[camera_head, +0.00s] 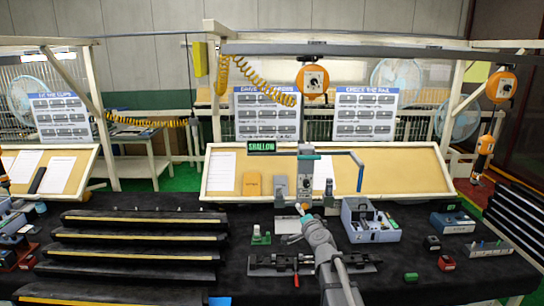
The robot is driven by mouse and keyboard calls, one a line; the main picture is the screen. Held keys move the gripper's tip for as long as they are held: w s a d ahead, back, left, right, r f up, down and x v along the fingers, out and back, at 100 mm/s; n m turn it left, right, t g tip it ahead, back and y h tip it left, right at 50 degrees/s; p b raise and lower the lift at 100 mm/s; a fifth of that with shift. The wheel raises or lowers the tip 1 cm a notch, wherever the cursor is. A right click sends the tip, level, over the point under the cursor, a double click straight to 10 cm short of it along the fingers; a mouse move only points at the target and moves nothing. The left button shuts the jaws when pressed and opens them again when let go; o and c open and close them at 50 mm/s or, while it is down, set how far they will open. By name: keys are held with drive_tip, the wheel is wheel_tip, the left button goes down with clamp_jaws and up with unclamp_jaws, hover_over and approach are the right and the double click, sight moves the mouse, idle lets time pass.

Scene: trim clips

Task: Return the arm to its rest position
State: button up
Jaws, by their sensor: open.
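My grey arm (322,246) reaches up from the bottom edge, right of the middle, over the black-covered bench (400,278). My gripper (303,209) is at its far end, small and partly hidden by the arm's own links. It is open, and I see nothing held in it. It is in front of a grey bench device with a round dial (305,178). I cannot tell how far apart they are. A dark rail fixture with clamps (270,262) lies under and beside the arm.
Several black trim strips (140,237) lie at left. A grey-blue box with compartments (371,222) stands right of the arm. A display (262,146) reads "SHALLOW". Orange tool balancers (313,80) hang overhead.

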drive_tip(key=s+a+f+n+g+y+b, duration=0.1)
drive_tip(key=s+a+f+n+g+b, duration=0.15)
drive_tip(key=s+f+n+g, duration=0.4)
drive_tip(key=s+a+f+n+g+y+b, duration=0.1)
drive_tip(key=s+f+n+g+b, duration=0.2)
drive_tip(key=s+f, duration=0.7)
drive_tip(key=s+d+f+n+g+h+b, duration=0.1)
drive_tip(key=s+d+f+g+h+b, duration=0.4)
drive_tip(key=s+f, duration=0.8)
drive_tip(key=d+g+b, duration=0.1)
drive_tip(key=d+g, duration=0.1)
drive_tip(key=d, duration=0.1)
drive_tip(key=shift+s+d+h, duration=0.3)
drive_tip(key=shift+d, duration=0.05)
